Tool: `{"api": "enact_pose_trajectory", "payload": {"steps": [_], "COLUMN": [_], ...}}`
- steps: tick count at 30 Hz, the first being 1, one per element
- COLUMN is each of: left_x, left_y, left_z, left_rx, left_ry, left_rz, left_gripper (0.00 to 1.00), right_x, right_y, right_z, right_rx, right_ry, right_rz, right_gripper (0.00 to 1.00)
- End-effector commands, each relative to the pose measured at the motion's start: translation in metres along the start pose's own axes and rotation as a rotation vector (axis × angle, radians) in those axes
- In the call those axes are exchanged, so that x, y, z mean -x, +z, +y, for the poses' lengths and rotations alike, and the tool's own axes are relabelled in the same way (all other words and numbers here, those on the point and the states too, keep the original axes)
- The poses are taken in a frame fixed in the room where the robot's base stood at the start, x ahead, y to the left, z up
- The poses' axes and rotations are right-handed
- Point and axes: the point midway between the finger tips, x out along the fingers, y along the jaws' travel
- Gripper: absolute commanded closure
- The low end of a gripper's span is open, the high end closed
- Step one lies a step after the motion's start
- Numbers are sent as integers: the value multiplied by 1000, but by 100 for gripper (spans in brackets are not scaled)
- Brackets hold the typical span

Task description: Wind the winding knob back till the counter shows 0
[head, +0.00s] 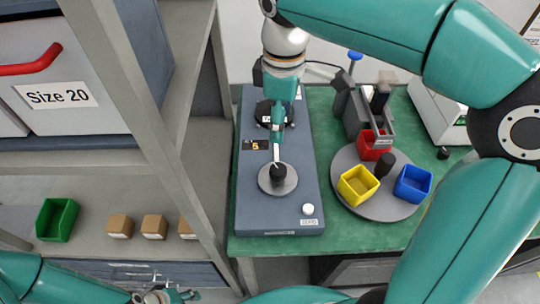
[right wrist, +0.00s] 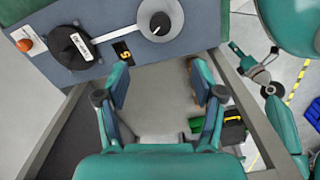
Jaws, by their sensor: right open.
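A blue-grey panel box (head: 250,205) lies on the green table. My right gripper (head: 278,125) is above the box, partly hiding that labelled knob. In the right wrist view its fingers (right wrist: 163,90) are apart and empty. My left gripper (head: 175,297) is low at left, its fingers unclear.
A white button (head: 308,209) is on the box's near right corner. A round grey tray (head: 360,206) right of the box holds yellow (head: 357,186), blue (head: 413,184) and red (head: 374,145) bins. A grey shelf (head: 150,150) stands close on the left.

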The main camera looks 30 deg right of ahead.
Motion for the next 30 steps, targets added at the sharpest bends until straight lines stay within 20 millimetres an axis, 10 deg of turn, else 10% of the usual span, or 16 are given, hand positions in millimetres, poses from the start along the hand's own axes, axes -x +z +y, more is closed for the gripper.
{"api": "enact_pose_trajectory", "payload": {"steps": [30], "left_x": [0], "left_y": [0], "left_z": [0], "left_rx": [0], "left_ry": [0], "left_rz": [1], "left_gripper": [60], "right_x": [-163], "right_y": [-4], "right_z": [0], "right_rx": [10], "right_ry": [-2], "right_rz": [-2], "right_gripper": [32]}}
